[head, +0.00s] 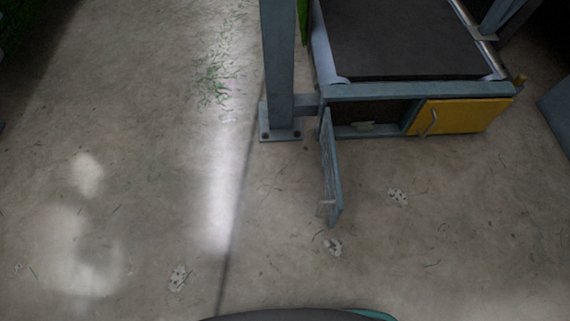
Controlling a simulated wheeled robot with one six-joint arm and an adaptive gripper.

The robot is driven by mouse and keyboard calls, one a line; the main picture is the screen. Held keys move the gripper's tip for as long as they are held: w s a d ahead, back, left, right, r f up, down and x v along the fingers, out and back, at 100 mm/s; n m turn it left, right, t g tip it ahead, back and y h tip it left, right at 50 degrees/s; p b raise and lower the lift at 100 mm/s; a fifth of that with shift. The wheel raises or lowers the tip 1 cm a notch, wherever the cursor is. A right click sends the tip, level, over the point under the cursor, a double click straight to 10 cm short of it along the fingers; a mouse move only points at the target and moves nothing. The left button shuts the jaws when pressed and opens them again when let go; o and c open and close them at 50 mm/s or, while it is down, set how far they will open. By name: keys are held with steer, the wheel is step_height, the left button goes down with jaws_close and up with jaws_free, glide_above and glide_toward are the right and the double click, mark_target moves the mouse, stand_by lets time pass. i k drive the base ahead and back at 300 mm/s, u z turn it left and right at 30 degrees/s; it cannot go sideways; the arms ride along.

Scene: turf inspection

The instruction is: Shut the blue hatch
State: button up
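The blue hatch (331,168) is a grey-blue door panel, hinged at the left front of a low metal frame (415,90). It stands wide open, swung out toward me and seen nearly edge-on. A small handle (326,203) shows near its near end. The opening (365,115) behind it is dark, with a small pale item (364,126) inside. My gripper is not in view.
A yellow hatch (462,116) with a metal handle sits closed to the right of the opening. A steel post (279,70) is bolted to the floor left of the frame. A dark belt (405,38) lies on top. The concrete floor (150,170) is mostly clear, with scattered grass clippings and pale patches.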

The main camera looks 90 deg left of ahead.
mark_target(334, 202)
steer(key=k, duration=0.2)
steer(key=u, duration=2.55)
steer(key=i, duration=0.5)
steer(key=k, duration=1)
steer(key=z, duration=1.95)
steer(key=i, duration=1.2)
steer(key=u, duration=1.8)
